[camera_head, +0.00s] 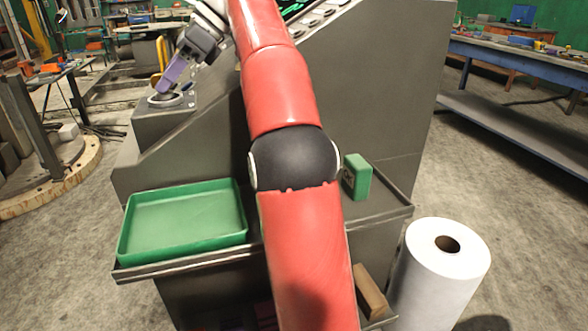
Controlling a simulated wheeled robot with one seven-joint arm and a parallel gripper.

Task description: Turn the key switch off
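The key switch (168,99) looks like a round pale-rimmed fitting on top of a low grey box at the left end of the grey console. My gripper (173,76) reaches down to it from above right, with purple fingers ending at or just over the round fitting. The key itself is not clearly seen; the fingers and the small size hide it. I cannot tell whether the fingers touch or hold it, nor which way the switch is turned.
My red arm crosses the middle and hides part of the console (375,95). A green tray (185,222) and a green box (357,177) sit on the console's front shelf. A white roll (440,275) stands at right. A blue workbench (520,65) stands behind right.

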